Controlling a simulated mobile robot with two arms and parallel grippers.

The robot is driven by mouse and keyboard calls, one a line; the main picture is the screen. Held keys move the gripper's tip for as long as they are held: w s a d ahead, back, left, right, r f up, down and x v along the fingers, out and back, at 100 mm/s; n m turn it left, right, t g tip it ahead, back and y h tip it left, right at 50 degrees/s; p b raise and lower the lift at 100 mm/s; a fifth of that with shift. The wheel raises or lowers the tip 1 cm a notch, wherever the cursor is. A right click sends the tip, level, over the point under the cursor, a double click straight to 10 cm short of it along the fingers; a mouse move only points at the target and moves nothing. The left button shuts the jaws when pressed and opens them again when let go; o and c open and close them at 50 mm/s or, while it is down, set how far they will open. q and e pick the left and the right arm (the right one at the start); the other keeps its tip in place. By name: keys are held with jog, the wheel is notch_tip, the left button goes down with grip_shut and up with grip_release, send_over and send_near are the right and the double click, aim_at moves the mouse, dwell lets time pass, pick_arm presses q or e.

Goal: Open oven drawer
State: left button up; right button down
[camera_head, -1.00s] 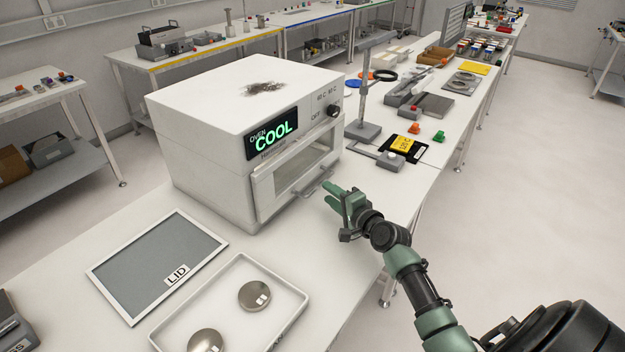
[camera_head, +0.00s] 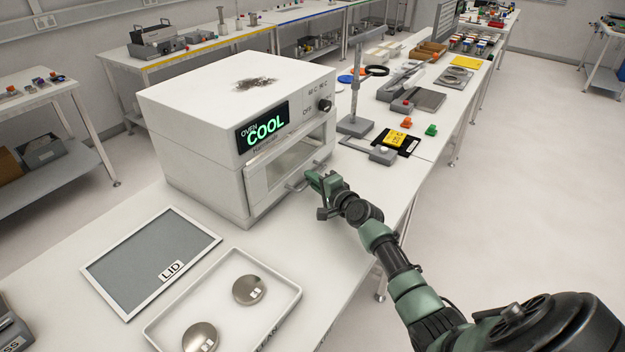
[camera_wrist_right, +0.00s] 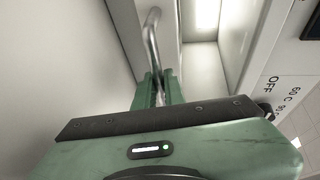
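The white oven (camera_head: 200,150) stands on the bench with a green "COOL" display. My right gripper (camera_head: 314,181) is at the right part of the handle. In the right wrist view, the green fingers (camera_wrist_right: 160,90) lie close together on both sides of the handle bar (camera_wrist_right: 151,40), and look shut on it. The fingertips are partly hidden in the head view. My left gripper is not in view.
A framed lid (camera_head: 150,262) and a white tray (camera_head: 285,297) with two metal discs lie in front of the oven. A stand (camera_head: 355,122) and a black-yellow pad (camera_head: 396,142) are to the right. The bench before the drawer is mostly clear.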

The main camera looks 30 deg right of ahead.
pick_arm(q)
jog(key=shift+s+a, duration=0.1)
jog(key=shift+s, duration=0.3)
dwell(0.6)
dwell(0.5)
